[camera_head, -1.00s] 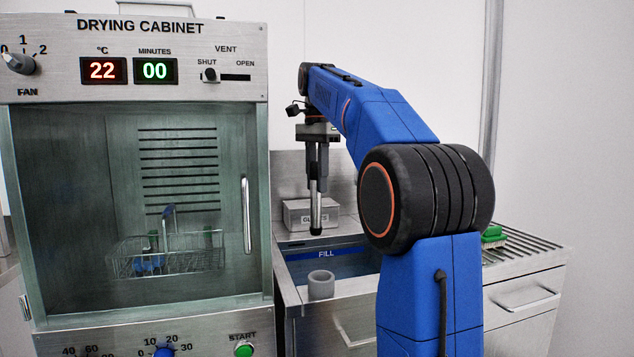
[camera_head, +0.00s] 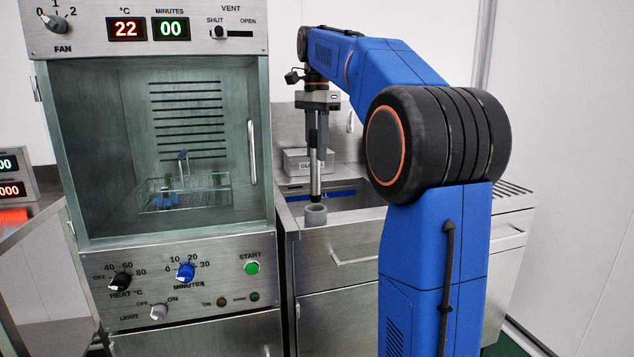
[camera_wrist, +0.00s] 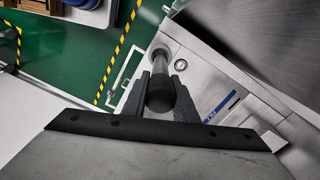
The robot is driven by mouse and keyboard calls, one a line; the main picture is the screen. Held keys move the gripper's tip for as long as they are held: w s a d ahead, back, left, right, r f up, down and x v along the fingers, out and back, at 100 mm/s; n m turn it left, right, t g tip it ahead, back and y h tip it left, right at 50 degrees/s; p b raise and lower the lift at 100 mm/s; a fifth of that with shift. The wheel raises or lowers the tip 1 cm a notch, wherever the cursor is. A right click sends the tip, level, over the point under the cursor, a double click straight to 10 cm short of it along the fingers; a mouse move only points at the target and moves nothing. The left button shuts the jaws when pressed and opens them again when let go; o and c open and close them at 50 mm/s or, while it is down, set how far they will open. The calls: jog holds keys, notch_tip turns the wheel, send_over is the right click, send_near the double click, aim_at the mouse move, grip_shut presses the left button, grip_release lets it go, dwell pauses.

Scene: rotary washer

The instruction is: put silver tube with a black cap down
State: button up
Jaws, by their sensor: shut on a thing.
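The silver tube with a black cap (camera_head: 315,180) hangs upright in my gripper (camera_head: 317,148), its dark end down. My gripper is shut on the tube's upper part. In the wrist view, the tube (camera_wrist: 160,66) runs away from the camera between the two fingers of my gripper (camera_wrist: 160,88), with a black end nearest me. A short grey round cup (camera_head: 316,216) stands on the sink unit's front rim directly below the tube. The tube's lower end is at or just above the cup's mouth; I cannot tell whether it is inside.
The drying cabinet (camera_head: 160,249) stands close on the left, with a wire basket (camera_head: 200,201) behind its glass. The sink basin (camera_head: 345,197) lies behind the cup, with a grey labelled box (camera_head: 307,162) at the back. The drainboard (camera_head: 512,197) on the right is partly hidden by my arm.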

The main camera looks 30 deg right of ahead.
aim_at(317, 168)
jog(key=shift+f, duration=2.95)
jog(key=o, duration=1.1)
jog(key=shift+f, duration=0.1)
jog(key=shift+c, duration=0.2)
notch_tip(317, 168, up, 12)
jog(key=shift+r, duration=0.2)
